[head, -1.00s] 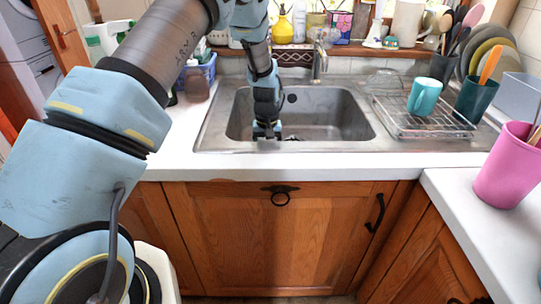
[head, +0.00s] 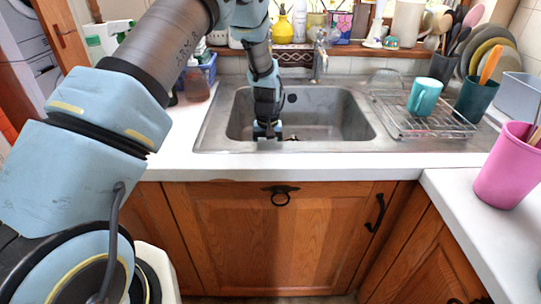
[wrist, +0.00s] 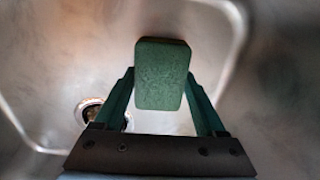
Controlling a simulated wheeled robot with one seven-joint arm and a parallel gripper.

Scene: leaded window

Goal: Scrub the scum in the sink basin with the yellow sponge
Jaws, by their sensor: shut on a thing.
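The steel sink basin (head: 335,118) is set in the white counter in the head view. My gripper (head: 267,132) reaches down into its left part, near the front wall. In the wrist view my gripper (wrist: 162,88) is shut on a block-shaped sponge (wrist: 162,72), one finger on each side. The sponge's face toward the camera is dark green; no yellow side shows. The basin metal (wrist: 75,45) looks blurred around it. I cannot tell whether the sponge touches the basin. I cannot make out any scum.
The drain (wrist: 92,108) shows left of the sponge in the wrist view. The faucet (head: 318,60) stands behind the basin. A wire rack (head: 425,122) with a teal mug (head: 424,97) is at the right. A pink cup (head: 505,165) stands on the right counter.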

